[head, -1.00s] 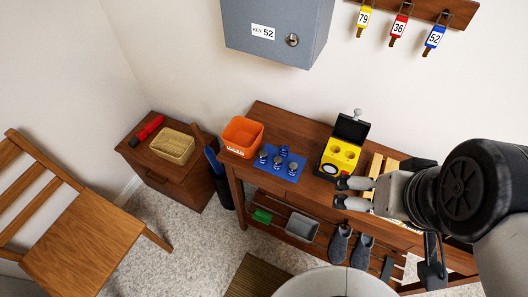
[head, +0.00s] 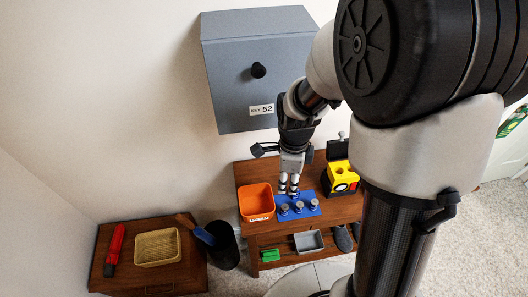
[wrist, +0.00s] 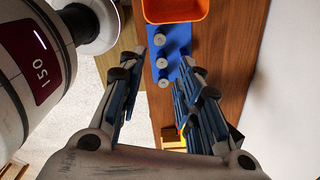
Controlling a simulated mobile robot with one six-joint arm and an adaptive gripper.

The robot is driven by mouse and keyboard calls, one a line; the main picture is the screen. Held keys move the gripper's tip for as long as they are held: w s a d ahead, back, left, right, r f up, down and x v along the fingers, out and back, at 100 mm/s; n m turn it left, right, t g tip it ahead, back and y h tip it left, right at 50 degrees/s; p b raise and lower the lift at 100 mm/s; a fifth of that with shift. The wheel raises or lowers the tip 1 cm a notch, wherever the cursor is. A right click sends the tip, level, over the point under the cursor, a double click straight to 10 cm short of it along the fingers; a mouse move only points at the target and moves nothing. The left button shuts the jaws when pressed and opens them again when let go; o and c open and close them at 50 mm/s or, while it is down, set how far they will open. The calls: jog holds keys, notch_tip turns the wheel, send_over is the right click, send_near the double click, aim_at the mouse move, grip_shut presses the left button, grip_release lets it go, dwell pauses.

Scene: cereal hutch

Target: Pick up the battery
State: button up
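Several silver-topped batteries stand upright on a blue mat (head: 314,212); three in a row show in the head view, the middle battery (head: 299,207) among them. The same row shows in the wrist view, where the nearest battery (wrist: 164,83) is between the fingers. Another one in the wrist view (wrist: 185,51) is partly hidden by the right finger. My gripper (head: 288,190) points down over the back of the mat, with its fingers spread apart and seemingly empty. In the wrist view my gripper (wrist: 171,55) is open; contact with any battery cannot be told.
An orange bin (head: 256,201) stands left of the mat. A yellow box with an open black lid (head: 342,178) stands to the right. A grey key box (head: 225,85) hangs above. A low cabinet (head: 190,278) holds a basket (head: 157,248) and a red tool (head: 115,245).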

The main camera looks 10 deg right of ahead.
jog(key=b, duration=0.4)
send_over(285, 207)
notch_tip(285, 207, down, 11)
jog(key=shift+d, duration=0.1)
notch_tip(285, 207, down, 7)
jog(key=shift+w+r+b, duration=0.1)
jog(key=shift+r+b, duration=0.1)
jog(key=shift+b, duration=0.75)
jog(key=shift+c, duration=0.3)
grip_shut()
